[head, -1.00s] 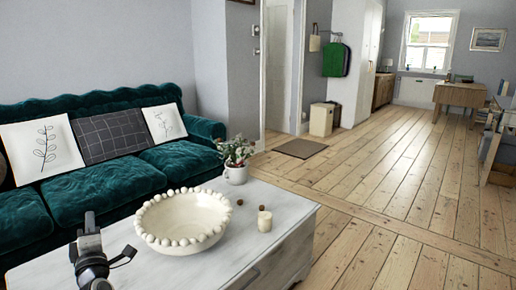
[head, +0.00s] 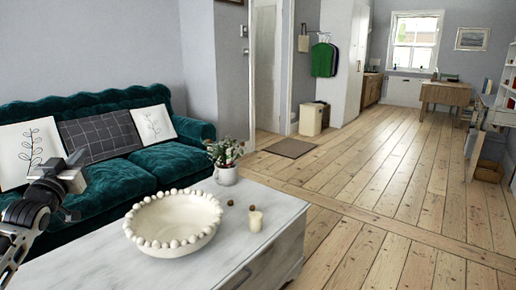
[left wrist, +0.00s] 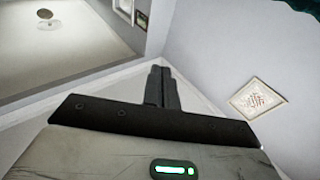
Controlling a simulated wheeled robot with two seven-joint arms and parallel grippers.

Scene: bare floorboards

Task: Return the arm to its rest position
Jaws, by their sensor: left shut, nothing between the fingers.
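My left gripper (head: 76,158) shows at the left of the head view, raised in front of the sofa, with its dark arm coming up from the lower left edge. In the left wrist view its two dark fingers (left wrist: 161,87) are together with nothing between them. They point toward pale wall or ceiling surfaces and touch nothing visible. My right gripper is in neither view.
A pale coffee table (head: 108,262) stands close in front, bearing a beaded cream bowl (head: 180,220), a potted plant (head: 226,175) and a small candle (head: 255,221). A green sofa (head: 168,166) is behind. Open floorboards (head: 390,190) lie to the right.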

